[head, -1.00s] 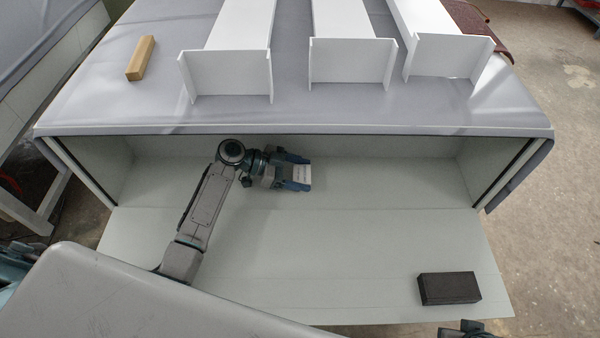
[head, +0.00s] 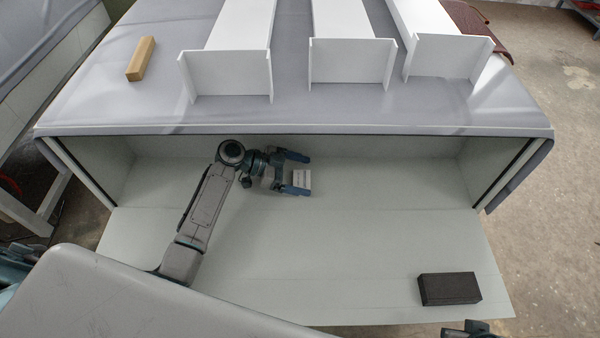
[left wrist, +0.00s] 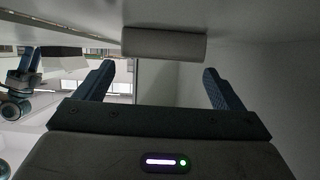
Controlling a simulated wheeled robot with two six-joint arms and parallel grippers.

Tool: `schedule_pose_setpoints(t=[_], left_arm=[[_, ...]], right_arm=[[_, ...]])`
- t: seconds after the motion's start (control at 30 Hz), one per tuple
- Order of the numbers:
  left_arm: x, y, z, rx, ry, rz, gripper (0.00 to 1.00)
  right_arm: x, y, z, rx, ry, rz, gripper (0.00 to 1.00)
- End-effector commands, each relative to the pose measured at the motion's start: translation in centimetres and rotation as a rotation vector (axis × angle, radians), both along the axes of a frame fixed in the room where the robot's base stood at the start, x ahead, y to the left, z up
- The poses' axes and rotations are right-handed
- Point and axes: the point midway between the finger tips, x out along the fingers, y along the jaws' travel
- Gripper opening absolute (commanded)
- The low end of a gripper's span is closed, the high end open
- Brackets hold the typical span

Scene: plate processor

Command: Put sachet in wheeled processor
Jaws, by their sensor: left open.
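A small pale sachet (head: 302,180) lies in the open front compartment of the large grey processor (head: 390,158). My left gripper (head: 300,172) is inside the compartment near its back wall. Its two blue fingers are spread apart, with the sachet at their tips. In the left wrist view the sachet (left wrist: 165,42) is a pale rounded bar against the surface at the top of the picture, beyond and between the open fingers (left wrist: 160,80), with a gap on each side. Only a small part of my right gripper (head: 465,328) shows at the bottom edge, so its jaws cannot be judged.
A dark block (head: 449,288) sits at the front right of the lowered panel (head: 350,270). Several white chutes (head: 226,72) and a wooden block (head: 141,58) lie on top. The compartment's right half is clear. Side walls and an overhanging top edge bound it.

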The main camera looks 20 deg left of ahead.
Motion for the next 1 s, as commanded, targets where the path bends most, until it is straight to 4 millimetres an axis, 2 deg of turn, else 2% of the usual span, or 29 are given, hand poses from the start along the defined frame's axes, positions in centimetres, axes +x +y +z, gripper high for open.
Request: schedule_pose_setpoints(t=[0.07,0.17,0.3,0.5,0.6,1.0], left_arm=[[-0.4,-0.1,-0.1,-0.005,0.017,0.001,0.9],[-0.4,-0.1,0.7,-0.005,0.017,0.001,0.9],[-1.0,2.7,1.7,0.002,0.013,0.001,0.9],[-1.7,5.6,3.0,0.001,0.008,0.001,0.9],[-1.9,6.3,3.4,-0.001,0.007,0.001,0.9],[-2.0,6.6,3.7,-0.002,0.005,0.0,0.9]], right_arm=[[0.1,-0.2,-1.6,-0.001,0.036,-0.009,0.36],[0.5,-0.5,-2.9,-0.009,0.062,-0.015,0.36],[0.7,-0.6,-3.9,-0.011,0.066,-0.016,0.36],[0.8,-0.6,-4.2,-0.01,0.066,-0.015,0.36],[0.8,-0.7,-4.2,-0.01,0.066,-0.015,0.36],[0.8,-0.6,-4.2,-0.01,0.065,-0.015,0.36]])
